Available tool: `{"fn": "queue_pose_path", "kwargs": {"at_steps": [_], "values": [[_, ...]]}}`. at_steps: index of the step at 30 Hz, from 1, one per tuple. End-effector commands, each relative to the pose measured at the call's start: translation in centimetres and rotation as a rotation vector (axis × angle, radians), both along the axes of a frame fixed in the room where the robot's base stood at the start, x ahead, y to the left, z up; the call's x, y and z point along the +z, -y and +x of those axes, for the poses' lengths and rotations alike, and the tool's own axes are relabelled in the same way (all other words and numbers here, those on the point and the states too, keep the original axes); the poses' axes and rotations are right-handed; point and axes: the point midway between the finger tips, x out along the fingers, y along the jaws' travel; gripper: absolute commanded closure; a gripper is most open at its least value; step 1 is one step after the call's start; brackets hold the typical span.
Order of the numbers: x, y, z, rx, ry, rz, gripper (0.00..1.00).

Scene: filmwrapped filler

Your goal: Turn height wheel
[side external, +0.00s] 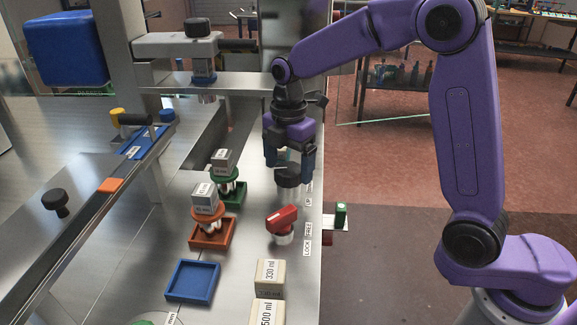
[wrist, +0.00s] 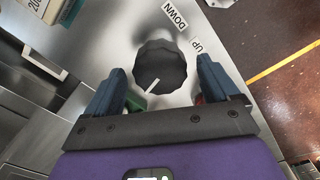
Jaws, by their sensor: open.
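The height wheel is a dark round knob with a scalloped edge and a white pointer line. In the wrist view the height wheel (wrist: 160,66) lies between and just beyond my fingertips, next to labels reading DOWN (wrist: 175,16) and UP (wrist: 196,45). In the side view the height wheel (side external: 288,178) sits on the steel top directly below my gripper (side external: 290,160). My gripper is open, with a blue finger on each side of the wheel in the wrist view (wrist: 165,88). I cannot tell whether either finger touches it.
A red lever (side external: 281,219) stands in front of the wheel, beside LOCK and FREE labels. To the left are a green tray (side external: 236,198), an orange tray (side external: 228,239) and an empty blue tray (side external: 193,281). Volume-marked blocks (side external: 270,276) stand in front.

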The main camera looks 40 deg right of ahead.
Motion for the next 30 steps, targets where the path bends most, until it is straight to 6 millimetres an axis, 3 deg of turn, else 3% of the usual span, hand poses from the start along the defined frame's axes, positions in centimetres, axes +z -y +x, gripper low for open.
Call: {"fn": "queue_pose_path", "kwargs": {"at_steps": [13,14,18,19,30], "values": [[-1.05,-0.01,-0.02,0.000,0.001,0.000,0.12],[-1.05,-0.01,-0.02,0.000,0.001,0.000,0.18],[-1.03,-0.01,-0.01,0.000,0.001,0.000,0.64],[-1.03,-0.02,-0.01,0.000,0.001,0.000,0.68],[-0.99,0.01,-0.01,-0.050,0.001,0.000,0.68]]}}
